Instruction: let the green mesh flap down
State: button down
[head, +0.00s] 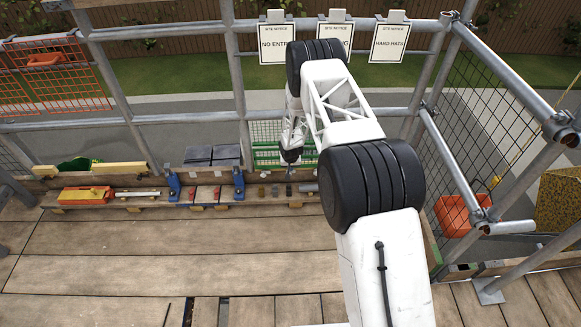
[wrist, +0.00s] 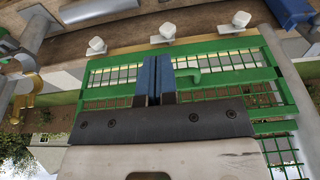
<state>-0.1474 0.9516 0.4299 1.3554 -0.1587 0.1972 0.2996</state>
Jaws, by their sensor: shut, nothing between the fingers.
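The green mesh flap (head: 266,147) is in the head view at the back edge of the deck, partly behind my arm. It stands above the plank there, with green rails and fine mesh. In the wrist view the green flap (wrist: 235,62) fills the middle, behind my gripper. A small green hook-shaped piece (wrist: 196,77) sits on it just right of my fingers. My gripper (wrist: 153,60) has its blue fingers together, with nothing between them. The fingertips overlap the flap's rail; I cannot tell if they touch it. In the head view my gripper (head: 291,157) is small and partly hidden.
A plank holds an orange tray (head: 84,195), blue clamps (head: 174,184) and small blocks. White notice signs (head: 389,43) hang on the scaffold rail. An orange mesh panel (head: 55,77) hangs at left. An orange bin (head: 458,215) is at right. The wooden deck (head: 160,256) is mostly clear.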

jog(key=shift+f, duration=0.25)
jog(key=shift+w+f, duration=0.15)
jog(key=shift+f, duration=0.3)
jog(key=shift+x, duration=0.85)
jog(key=shift+w+f, duration=0.1)
jog(key=shift+w, duration=0.15)
jog(key=shift+w+f+t, duration=0.15)
jog(key=shift+f+t, duration=0.05)
jog(key=shift+t, duration=0.3)
jog(key=shift+w+f+t, duration=0.65)
jog(key=shift+f+t, duration=0.1)
jog(key=shift+t, duration=0.2)
jog(key=shift+w+f+t, duration=0.6)
jog(key=shift+f+t, duration=0.15)
jog(key=shift+t, duration=0.2)
jog(key=shift+w, duration=0.15)
